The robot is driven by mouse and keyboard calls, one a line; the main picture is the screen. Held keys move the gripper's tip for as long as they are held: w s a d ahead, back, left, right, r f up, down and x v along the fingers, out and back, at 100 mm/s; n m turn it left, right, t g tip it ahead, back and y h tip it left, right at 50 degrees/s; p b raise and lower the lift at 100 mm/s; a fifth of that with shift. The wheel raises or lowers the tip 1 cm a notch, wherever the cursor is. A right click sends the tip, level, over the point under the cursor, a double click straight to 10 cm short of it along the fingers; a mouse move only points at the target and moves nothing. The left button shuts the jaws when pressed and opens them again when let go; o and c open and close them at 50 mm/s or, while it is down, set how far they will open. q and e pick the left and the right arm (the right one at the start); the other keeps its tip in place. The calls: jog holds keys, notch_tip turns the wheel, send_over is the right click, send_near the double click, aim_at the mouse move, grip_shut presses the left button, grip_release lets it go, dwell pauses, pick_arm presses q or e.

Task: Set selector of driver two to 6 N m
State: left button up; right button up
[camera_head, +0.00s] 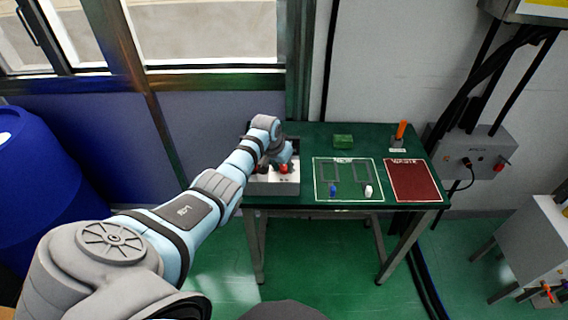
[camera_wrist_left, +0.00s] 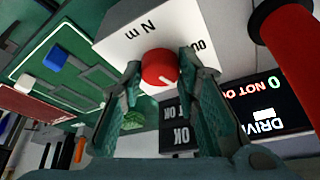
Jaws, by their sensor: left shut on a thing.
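A light grey box (camera_head: 272,187) stands at the left end of the green table, with a red knob (camera_head: 284,169) on it. In the left wrist view the red knob (camera_wrist_left: 160,68) is round with a white pointer line, on a white face (camera_wrist_left: 125,45) marked "N m" and part of a number. My left gripper (camera_wrist_left: 160,62) has its two fingers on either side of this knob, shut on it. In the head view my left gripper (camera_head: 280,156) is small and partly hidden by its own wrist. My right gripper is out of view.
Black displays (camera_wrist_left: 265,108) reading "OK", "NOT OK" and "DRIVE" lie beside the knob face. A red cylinder (camera_wrist_left: 288,40) stands close by. On the table are a white-outlined mat (camera_head: 348,196), a red waste mat (camera_head: 412,180) and a green block (camera_head: 343,141).

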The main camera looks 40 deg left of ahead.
pick_arm(q)
jog(key=m, duration=0.1)
jog(key=m+h+b, duration=0.1)
jog(key=shift+a+f+m, duration=0.15)
jog(key=shift+m, duration=0.25)
jog(key=m+h+b, duration=0.1)
jog(key=m+b, duration=0.1)
jog(key=b, duration=0.2)
jog(key=m+h+b, duration=0.1)
jog(key=m+b, duration=0.2)
jog(key=b, duration=0.1)
jog(key=shift+w+f+g, duration=0.1)
jog(key=shift+g, duration=0.2)
jog(key=shift+r+m+h+b, duration=0.25)
jog(key=shift+m+h+b, duration=0.05)
jog(key=shift+m+b, duration=0.65)
jog(key=shift+a, duration=0.1)
jog(key=o, duration=1.2)
jog(key=shift+c, duration=0.2)
jog(key=v, duration=1.2)
jog(key=shift+w+r, duration=0.1)
jog(key=shift+w, duration=0.05)
